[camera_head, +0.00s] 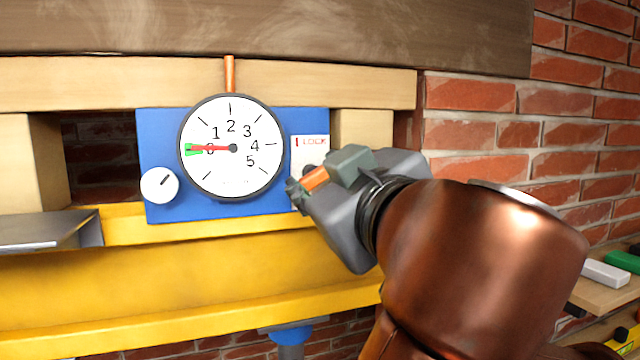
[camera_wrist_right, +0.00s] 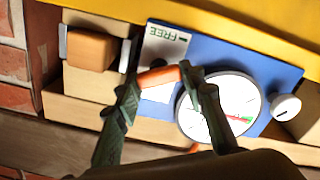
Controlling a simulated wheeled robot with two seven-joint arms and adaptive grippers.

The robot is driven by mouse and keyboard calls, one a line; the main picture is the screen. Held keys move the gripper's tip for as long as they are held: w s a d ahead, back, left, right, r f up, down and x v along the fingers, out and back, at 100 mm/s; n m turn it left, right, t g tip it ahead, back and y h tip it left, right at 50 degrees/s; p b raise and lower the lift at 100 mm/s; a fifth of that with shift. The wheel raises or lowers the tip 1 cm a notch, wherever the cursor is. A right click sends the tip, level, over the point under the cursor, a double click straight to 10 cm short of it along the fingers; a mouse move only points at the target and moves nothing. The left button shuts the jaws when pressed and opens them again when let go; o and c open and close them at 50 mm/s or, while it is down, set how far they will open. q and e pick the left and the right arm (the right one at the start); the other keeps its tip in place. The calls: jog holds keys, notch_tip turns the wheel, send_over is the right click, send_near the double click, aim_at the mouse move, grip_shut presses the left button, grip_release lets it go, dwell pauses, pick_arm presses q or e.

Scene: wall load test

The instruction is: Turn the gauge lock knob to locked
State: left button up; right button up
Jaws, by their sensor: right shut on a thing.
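The gauge lock knob is an orange bar (camera_wrist_right: 158,76) between the fingertips of my right gripper (camera_wrist_right: 160,79) in the right wrist view. The gripper is shut on it. In the head view the right gripper (camera_head: 308,188) covers most of the knob, and an orange part (camera_head: 314,178) shows between the fingers. My left gripper is not in view.
The gauge sits on a blue panel (camera_head: 160,125) with a white dial knob (camera_head: 160,185) at lower left. A yellow beam (camera_head: 180,270) runs below. A brick wall (camera_head: 470,95) is at right, with a wooden shelf (camera_head: 600,293) holding small items. A grey ledge (camera_head: 45,230) juts at left.

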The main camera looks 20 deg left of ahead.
jog(key=n, duration=0.3)
jog(key=shift+f, duration=0.1)
jog(key=n, duration=0.2)
jog(key=shift+n, duration=0.4)
jog(key=n, duration=0.3)
jog(key=shift+a, duration=0.1)
jog(key=shift+f+n, duration=0.1)
jog(key=shift+n, duration=1.5)
jog(key=o, duration=1.2)
jog(key=shift+s, duration=0.1)
jog(key=shift+c, duration=0.2)
